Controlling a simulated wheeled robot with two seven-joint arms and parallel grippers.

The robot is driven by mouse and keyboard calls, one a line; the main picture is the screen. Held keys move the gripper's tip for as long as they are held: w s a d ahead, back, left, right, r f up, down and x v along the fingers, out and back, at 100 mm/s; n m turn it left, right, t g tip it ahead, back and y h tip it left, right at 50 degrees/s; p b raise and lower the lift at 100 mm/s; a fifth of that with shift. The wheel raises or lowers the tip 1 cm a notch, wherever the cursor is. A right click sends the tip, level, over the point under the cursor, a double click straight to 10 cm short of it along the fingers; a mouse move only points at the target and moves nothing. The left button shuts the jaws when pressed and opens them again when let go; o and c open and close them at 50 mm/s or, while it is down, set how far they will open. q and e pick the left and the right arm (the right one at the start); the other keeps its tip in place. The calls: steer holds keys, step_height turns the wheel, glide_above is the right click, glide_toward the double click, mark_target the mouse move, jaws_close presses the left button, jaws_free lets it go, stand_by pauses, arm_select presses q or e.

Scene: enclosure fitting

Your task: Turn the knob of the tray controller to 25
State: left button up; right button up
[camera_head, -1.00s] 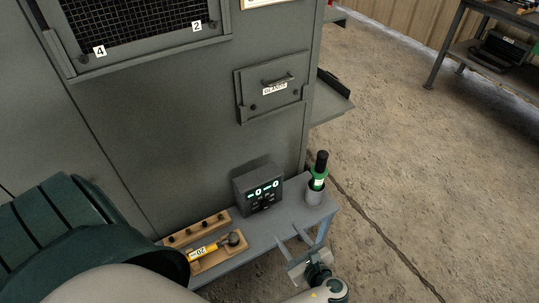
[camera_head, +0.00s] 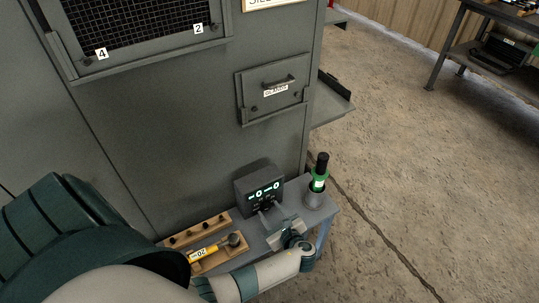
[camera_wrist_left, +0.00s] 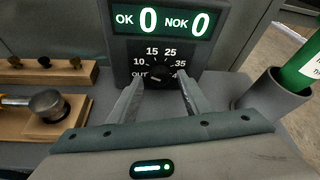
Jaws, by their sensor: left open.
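The tray controller (camera_head: 258,183) is a dark grey box on the small bench against the cabinet. In the left wrist view its display (camera_wrist_left: 165,20) reads OK 0 and NOK 0. Below it is a dial marked OUT, 10, 15, 25, 35 and a partly hidden last mark. The small dark knob (camera_wrist_left: 157,76) sits at the dial's centre; I cannot tell which mark it points to. My left gripper (camera_head: 269,211) is open in front of the controller. In the left wrist view its two fingers (camera_wrist_left: 160,86) reach toward the dial, one either side of the knob, not closed on it.
A wooden rack (camera_head: 195,229) with dark pegs and a yellow-handled tool (camera_head: 207,251) lie left of the controller. The cabinet (camera_head: 180,130) rises behind.

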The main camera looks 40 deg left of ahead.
arm_select(q)
steer(key=shift+w+a+f, duration=0.25)
steer(key=shift+a, duration=0.2)
arm_select(e)
steer(key=shift+s+a, duration=0.1)
steer(key=shift+s, duration=0.1)
arm_select(q)
steer(key=shift+c, duration=0.2)
arm_select(e)
steer(key=shift+a, duration=0.1)
arm_select(q)
steer(key=c, duration=1)
arm_select(e)
steer(key=shift+a+r, duration=0.1)
steer(key=shift+a, duration=0.15)
steer(key=shift+s, duration=0.15)
